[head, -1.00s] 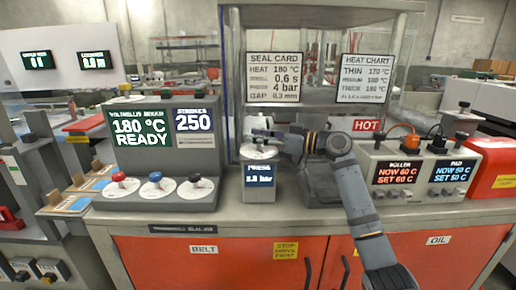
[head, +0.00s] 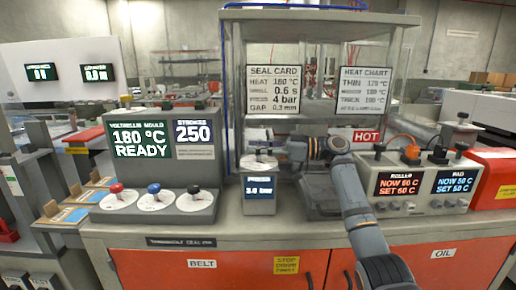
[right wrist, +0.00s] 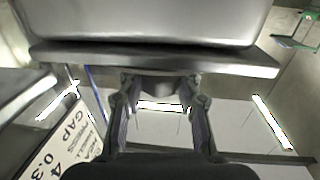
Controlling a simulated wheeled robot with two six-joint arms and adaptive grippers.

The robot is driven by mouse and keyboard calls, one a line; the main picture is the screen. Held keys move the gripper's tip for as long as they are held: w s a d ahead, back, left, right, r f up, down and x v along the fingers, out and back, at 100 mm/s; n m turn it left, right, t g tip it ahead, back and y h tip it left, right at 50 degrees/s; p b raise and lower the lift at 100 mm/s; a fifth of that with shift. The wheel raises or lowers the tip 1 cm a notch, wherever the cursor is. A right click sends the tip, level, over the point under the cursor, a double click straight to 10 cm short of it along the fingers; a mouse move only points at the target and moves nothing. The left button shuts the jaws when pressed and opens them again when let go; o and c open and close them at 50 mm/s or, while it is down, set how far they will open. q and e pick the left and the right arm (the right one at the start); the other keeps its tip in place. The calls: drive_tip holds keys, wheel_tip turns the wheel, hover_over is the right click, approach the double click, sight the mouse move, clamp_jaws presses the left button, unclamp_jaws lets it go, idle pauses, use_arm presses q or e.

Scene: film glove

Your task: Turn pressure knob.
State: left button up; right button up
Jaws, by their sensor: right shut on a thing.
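The pressure unit (head: 259,200) is a small grey box on the bench with a blue-lit display, which seems to read about 3.0 bar. Its knob sits on a pale round dial (head: 259,166) on top. My right gripper (head: 272,154) reaches in from the right at the top of the unit and is shut on the knob. In the right wrist view the dark knob (right wrist: 160,87) shows between the two fingers. The fingers partly hide the knob in the head view. My left gripper is not in view.
The mould controller (head: 160,160) with red, blue and black knobs stands to the left. The seal card (head: 273,90) behind reads 4 bar. A roller and pad heater unit (head: 420,185) stands to the right. A clear-walled press frame (head: 320,17) rises behind.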

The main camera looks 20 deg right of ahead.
sight(258, 146)
drive_tip(key=o, duration=1.2)
drive_tip(key=shift+r, duration=0.35)
wheel_tip(258, 146, up, 9)
drive_tip(key=shift+r, duration=0.1)
